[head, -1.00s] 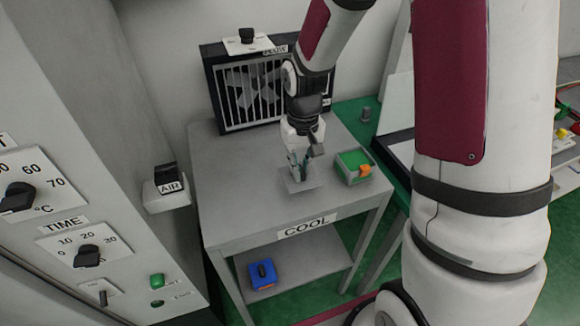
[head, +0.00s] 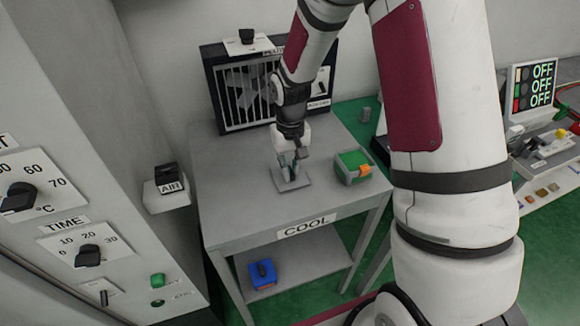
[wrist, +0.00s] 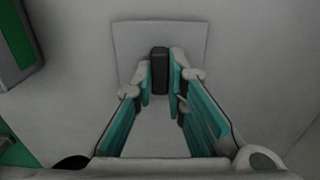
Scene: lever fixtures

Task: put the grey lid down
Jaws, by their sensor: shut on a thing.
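The grey lid (head: 304,182) is a flat square plate at the top of the grey table marked COOL. In the wrist view the lid (wrist: 190,37) has a dark upright handle (wrist: 160,70) in its middle. My gripper (head: 290,170) is above the lid, and its teal-padded fingers (wrist: 161,85) are shut on the handle. The lid looks level and very close to the tabletop; I cannot tell whether it touches.
A grey box with a green top and an orange latch (head: 353,166) stands just right of the lid. A fan unit (head: 245,95) stands at the table's back. A blue box (head: 262,274) is on the lower shelf. The tabletop (head: 235,215) left and front is clear.

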